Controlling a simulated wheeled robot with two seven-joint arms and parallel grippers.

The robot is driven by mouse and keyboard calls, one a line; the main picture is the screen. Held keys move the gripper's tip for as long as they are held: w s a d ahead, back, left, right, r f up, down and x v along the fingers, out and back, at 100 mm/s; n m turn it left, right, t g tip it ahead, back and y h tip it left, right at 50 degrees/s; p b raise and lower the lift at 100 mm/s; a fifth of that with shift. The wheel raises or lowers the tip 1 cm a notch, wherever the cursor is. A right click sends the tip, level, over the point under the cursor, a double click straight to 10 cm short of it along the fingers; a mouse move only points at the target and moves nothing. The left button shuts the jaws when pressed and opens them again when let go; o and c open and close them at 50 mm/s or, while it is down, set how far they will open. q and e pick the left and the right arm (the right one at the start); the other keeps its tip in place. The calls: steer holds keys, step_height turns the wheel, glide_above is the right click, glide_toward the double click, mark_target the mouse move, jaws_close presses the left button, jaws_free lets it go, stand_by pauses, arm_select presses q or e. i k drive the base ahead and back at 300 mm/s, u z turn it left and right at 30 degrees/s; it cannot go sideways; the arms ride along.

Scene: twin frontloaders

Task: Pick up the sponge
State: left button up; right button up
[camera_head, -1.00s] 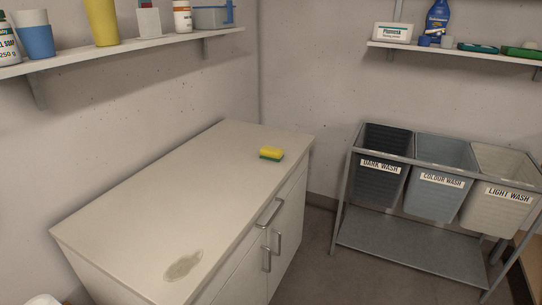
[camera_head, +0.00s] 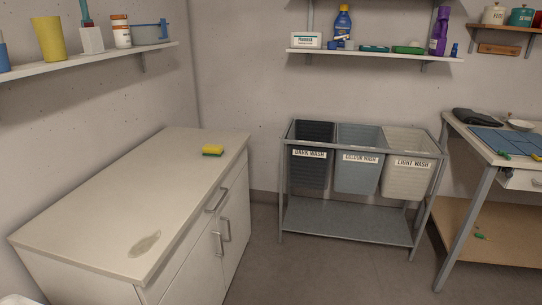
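The sponge (camera_head: 212,151) is yellow on top and green below. It lies flat near the far right part of the pale cabinet top (camera_head: 130,198), close to its right edge. A greyish stain (camera_head: 144,244) marks the near end of the same top. Neither of my grippers shows in the head view, so their state is hidden.
The cabinet has doors with metal handles (camera_head: 218,243) on its right side. A laundry rack (camera_head: 347,222) with dark, blue and light bins stands at the back. A table (camera_head: 470,145) is at the right. Shelves hang on the walls. Floor (camera_head: 330,275) in front is clear.

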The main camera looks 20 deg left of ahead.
mark_target(208, 150)
steer(key=z, duration=0.6)
steer(key=i, duration=1.25)
steer(key=u, duration=0.4)
steer(key=i, duration=1.25)
steer(key=u, duration=1.1)
